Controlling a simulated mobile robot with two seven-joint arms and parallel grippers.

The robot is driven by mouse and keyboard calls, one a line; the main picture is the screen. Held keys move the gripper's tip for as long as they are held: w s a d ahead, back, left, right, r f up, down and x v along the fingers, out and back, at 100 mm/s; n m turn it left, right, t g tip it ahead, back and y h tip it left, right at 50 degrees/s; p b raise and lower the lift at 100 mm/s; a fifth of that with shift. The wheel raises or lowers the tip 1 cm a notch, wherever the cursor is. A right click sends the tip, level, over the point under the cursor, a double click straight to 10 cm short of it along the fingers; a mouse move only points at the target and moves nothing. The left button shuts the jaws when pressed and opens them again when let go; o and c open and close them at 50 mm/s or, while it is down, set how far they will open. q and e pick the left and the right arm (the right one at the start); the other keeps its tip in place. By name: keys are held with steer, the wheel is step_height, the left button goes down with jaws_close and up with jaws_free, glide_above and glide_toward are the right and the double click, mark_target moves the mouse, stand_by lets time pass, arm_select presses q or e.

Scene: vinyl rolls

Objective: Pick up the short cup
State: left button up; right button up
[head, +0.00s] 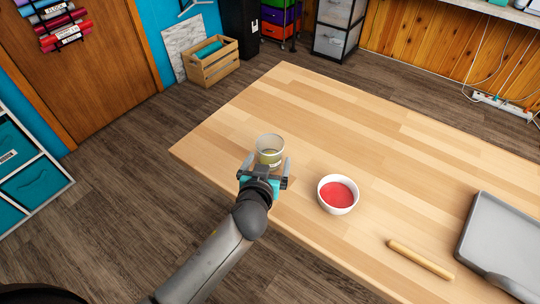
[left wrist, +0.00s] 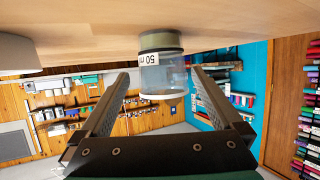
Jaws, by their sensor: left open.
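The short cup (head: 270,144) is clear, with a pale label and something yellowish-green low in it. It stands upright near the left part of the wooden table (head: 340,115). My left gripper (head: 266,164) is open and level, at the near side of the cup, one finger to each side of it. In the left wrist view, which is upside down, the cup (left wrist: 162,72) with its "50 m" label shows centred between the open fingers (left wrist: 160,88), with a gap on both sides. My right gripper is not in view.
A white bowl (head: 338,194) with red contents stands right of the gripper. A wooden rod (head: 420,259) and a grey tray (head: 505,240) lie farther right. The table beyond the cup is clear. A wooden crate (head: 213,66) stands on the floor behind.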

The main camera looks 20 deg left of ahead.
mark_target(272, 150)
arm_select(q)
steer(key=x, duration=0.2)
steer(key=b+x, duration=0.1)
steer(key=x, duration=0.1)
steer(key=shift+s+a+f, duration=0.15)
steer(key=shift+s+f, duration=0.05)
steer(key=shift+f, duration=0.2)
steer(key=shift+w+f+b, duration=0.2)
steer(key=shift+w+b, duration=0.1)
steer(key=shift+w, duration=0.25)
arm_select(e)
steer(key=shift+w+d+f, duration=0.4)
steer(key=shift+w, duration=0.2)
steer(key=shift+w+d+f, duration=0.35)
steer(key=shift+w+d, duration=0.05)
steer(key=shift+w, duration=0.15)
arm_select(q)
steer(key=c, duration=1.2)
steer(key=shift+c, duration=0.2)
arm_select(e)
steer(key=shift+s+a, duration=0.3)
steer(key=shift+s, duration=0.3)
arm_select(q)
steer(key=shift+r, duration=0.15)
